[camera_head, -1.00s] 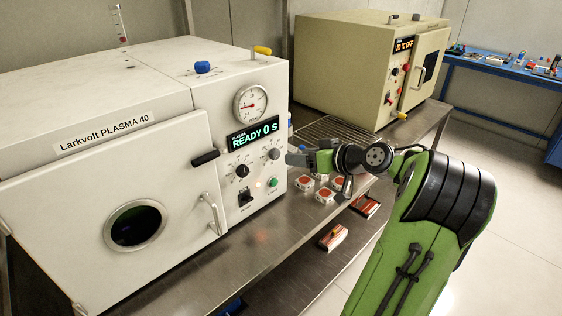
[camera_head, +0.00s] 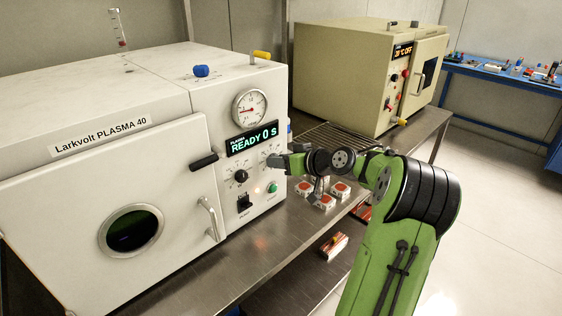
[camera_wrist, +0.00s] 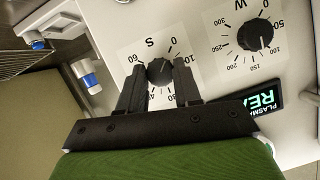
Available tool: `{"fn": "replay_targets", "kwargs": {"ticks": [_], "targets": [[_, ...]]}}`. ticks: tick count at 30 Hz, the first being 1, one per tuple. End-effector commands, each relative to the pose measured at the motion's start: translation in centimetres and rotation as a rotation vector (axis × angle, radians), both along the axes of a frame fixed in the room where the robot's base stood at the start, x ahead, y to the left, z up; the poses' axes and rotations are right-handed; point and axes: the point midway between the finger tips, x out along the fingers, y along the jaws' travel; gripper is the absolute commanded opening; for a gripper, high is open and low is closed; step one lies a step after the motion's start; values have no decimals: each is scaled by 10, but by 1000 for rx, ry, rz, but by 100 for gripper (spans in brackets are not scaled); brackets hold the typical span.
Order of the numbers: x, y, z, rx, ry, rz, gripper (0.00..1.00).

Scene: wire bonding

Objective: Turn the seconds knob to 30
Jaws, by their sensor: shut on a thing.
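The seconds knob (camera_wrist: 159,71), black with a scale marked S from 0 to 60, sits between the fingers of my gripper (camera_wrist: 158,82) in the wrist view. The fingers are shut on it, one on each side. In the head view my gripper (camera_head: 277,160) is at the right of the panel and hides the knob. The display (camera_head: 254,139) of the white plasma machine (camera_head: 230,92) reads READY 0 S. The knob's pointer setting is too small to tell.
The W knob (camera_wrist: 254,35) is beside the seconds knob; it also shows in the head view (camera_head: 241,176). A green button (camera_head: 272,188) and a black switch (camera_head: 243,203) are below. Red-topped white blocks (camera_head: 325,201) lie on the steel bench, with a beige oven (camera_head: 340,70) behind.

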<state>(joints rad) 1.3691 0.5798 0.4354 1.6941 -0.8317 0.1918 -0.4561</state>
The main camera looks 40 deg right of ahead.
Motion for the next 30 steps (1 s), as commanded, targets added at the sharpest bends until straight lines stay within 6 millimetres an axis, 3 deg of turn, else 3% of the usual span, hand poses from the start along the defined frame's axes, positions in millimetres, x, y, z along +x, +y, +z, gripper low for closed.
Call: {"fn": "replay_targets", "kwargs": {"ticks": [14,30], "targets": [[0,-1,2,106,6,0,3],[0,-4,2,581,20,-1,3]]}}
